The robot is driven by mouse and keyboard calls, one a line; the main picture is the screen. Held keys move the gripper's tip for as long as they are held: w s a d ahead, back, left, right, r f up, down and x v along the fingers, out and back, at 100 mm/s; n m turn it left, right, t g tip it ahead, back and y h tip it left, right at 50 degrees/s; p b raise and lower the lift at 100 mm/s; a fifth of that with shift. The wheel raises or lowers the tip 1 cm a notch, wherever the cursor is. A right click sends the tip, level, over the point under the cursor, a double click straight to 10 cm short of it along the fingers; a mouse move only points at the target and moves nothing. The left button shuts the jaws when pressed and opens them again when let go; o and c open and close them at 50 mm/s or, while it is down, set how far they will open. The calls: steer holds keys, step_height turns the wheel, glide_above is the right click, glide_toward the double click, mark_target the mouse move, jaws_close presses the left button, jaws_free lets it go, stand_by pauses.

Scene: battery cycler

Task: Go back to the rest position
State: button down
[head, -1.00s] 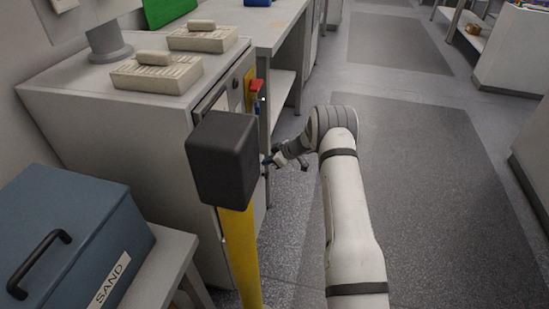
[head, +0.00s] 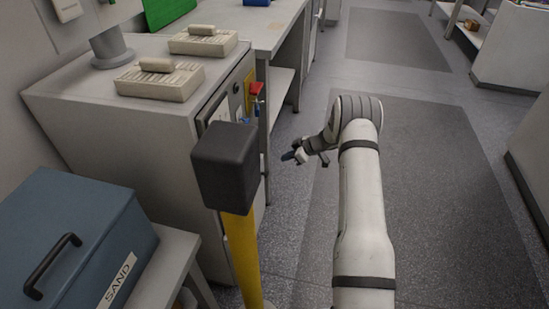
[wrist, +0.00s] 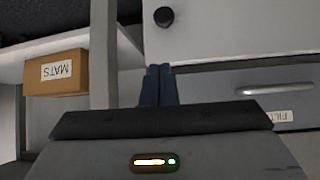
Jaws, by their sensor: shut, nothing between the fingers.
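My gripper (wrist: 158,84) shows in the wrist view with its two dark blue fingers together and nothing between them. In the head view my gripper (head: 291,156) hangs over the aisle floor, to the right of the grey cabinet (head: 120,120) and apart from it. My white arm reaches forward from the bottom of the picture and bends left at the wrist.
A yellow post with a black head (head: 225,165) stands left of my arm. A blue SAND box (head: 75,235) is at lower left. In the wrist view are a MATS box (wrist: 57,75) and a drawer (wrist: 235,90). The right aisle is clear.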

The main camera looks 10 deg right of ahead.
steer(key=w+d+r+m+t+h+p, duration=0.1)
steer(key=d+r+m+t+h+p, duration=0.15)
steer(key=r, duration=0.95)
steer(key=w+d+r+m+t+h+p, duration=0.1)
steer(key=d+r+t+h+p, duration=0.15)
steer(key=r, duration=1.05)
steer(key=s+d+r+m+t+h+p, duration=0.1)
steer(key=s+r+m+h+p, duration=0.2)
steer(key=r, duration=0.5)
steer(key=s+d+r+m+h+p, duration=0.1)
steer(key=s+r+h+p, duration=0.1)
steer(key=s+r, duration=0.45)
steer(key=s+a+r+m+g+p, duration=0.1)
steer(key=s+a+r+g+p, duration=0.1)
steer(key=s, duration=1)
steer(key=s+a+r+m+g+y+p, duration=0.1)
steer(key=s+a+r+m+g+p, duration=0.1)
steer(key=s, duration=1.1)
steer(key=s+a+r+m+g+p, duration=0.1)
steer(key=s+a+r+g+p, duration=0.3)
steer(key=s, duration=0.8)
step_height(320, 180, up, 3)
steer(key=shift+s+a+f+m+y+p, duration=0.2)
steer(key=shift+a+m+y+p, duration=0.15)
steer(key=shift+a+p, duration=0.15)
